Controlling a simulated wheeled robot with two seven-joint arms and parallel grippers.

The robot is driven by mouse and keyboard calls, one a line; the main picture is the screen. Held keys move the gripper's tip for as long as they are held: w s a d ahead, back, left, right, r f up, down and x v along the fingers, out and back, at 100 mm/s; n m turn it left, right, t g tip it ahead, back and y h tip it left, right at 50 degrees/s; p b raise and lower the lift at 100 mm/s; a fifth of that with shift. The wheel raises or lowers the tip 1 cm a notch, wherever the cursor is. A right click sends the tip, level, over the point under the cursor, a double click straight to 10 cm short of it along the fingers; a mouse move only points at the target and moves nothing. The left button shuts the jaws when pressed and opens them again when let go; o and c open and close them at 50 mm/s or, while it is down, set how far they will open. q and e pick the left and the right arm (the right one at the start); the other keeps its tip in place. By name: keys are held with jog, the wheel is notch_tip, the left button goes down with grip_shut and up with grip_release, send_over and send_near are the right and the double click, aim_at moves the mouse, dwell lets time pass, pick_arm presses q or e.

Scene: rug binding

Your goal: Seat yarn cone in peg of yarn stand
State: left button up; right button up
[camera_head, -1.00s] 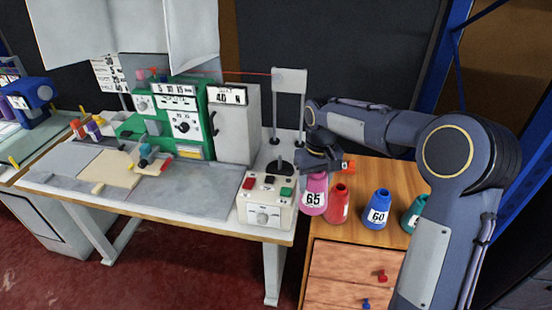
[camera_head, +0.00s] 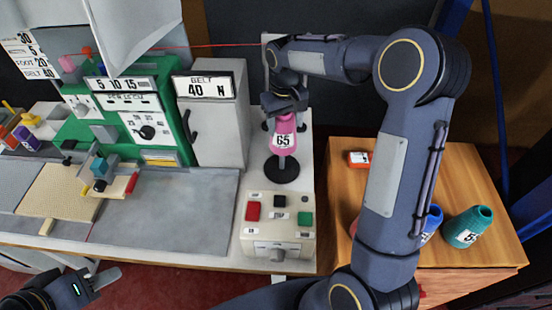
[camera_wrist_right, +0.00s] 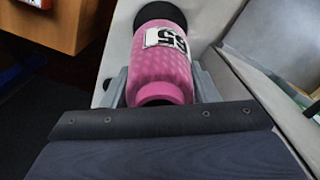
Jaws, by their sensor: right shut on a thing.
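The pink yarn cone (camera_head: 283,141), labelled 65, is upright over the round black base of the yarn stand (camera_head: 281,172). My right gripper (camera_head: 284,108) is shut on the cone near its top. The cone (camera_wrist_right: 160,65) also shows between the fingers in the right wrist view, with the black base (camera_wrist_right: 162,14) beyond its far end. The peg is hidden, so I cannot tell whether the cone is around it or just above it. My left gripper (camera_head: 92,285) is at the bottom left, away from the stand; its finger gap is unclear.
A control box (camera_head: 277,222) with coloured buttons stands in front of the stand. A grey cabinet (camera_head: 212,115) marked BELT 40 N is at its left. On the wooden cabinet (camera_head: 350,185) at right are a teal cone (camera_head: 467,227), a partly hidden blue cone (camera_head: 432,222) and an orange item (camera_head: 358,158).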

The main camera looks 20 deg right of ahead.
aim_at(282, 148)
jog(key=f, duration=0.7)
jog(key=shift+w+p, duration=0.2)
jog(key=shift+p, duration=0.15)
jog(key=shift+f, duration=1.7)
jog(key=shift+f, duration=0.1)
jog(key=o, duration=1.2)
